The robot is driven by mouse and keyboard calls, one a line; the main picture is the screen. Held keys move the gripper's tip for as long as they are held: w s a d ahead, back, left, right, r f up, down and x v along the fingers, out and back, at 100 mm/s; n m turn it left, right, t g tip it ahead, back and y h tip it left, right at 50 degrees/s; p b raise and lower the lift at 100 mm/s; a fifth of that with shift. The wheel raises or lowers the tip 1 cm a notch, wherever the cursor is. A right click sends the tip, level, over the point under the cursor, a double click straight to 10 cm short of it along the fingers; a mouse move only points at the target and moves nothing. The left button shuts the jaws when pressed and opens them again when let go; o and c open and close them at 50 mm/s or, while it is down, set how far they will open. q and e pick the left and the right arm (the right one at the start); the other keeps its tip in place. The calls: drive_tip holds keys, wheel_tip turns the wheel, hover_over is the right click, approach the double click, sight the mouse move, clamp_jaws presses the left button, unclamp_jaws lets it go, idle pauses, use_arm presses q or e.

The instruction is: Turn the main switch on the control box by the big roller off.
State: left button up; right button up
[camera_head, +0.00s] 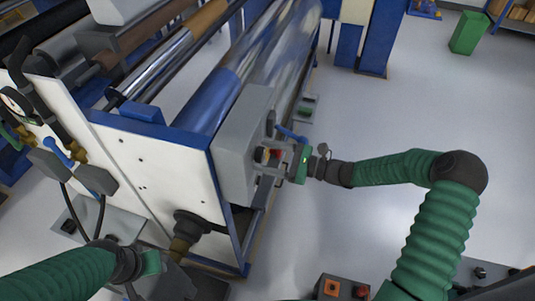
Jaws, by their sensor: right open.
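The grey control box (240,125) is fixed to the end of the big roller's frame, near the middle of the view. My left gripper (158,272) is low at the left, below the white end panel and away from the box. Its fingers are too hidden to tell their state.
The big shiny roller (275,60) runs back behind the box. A white end panel (150,165) with blue edges stands left of it. A gauge and black hoses (22,100) are at far left. The floor at right is clear up to a green bin (467,33).

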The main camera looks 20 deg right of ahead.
drive_tip(key=shift+w+a+f, duration=0.1)
drive_tip(key=shift+w+a, duration=0.05)
drive_tip(key=shift+w, duration=0.05)
drive_tip(key=c, duration=1.4)
drive_tip(key=shift+o, duration=0.2)
drive_tip(key=shift+n, duration=0.3)
drive_tip(key=n+b, duration=0.2)
drive_tip(key=n, duration=0.1)
drive_tip(key=shift+f, duration=0.1)
drive_tip(key=shift+s+n+b, duration=0.1)
drive_tip(key=shift+n+b, duration=1)
drive_tip(key=shift+n, duration=1)
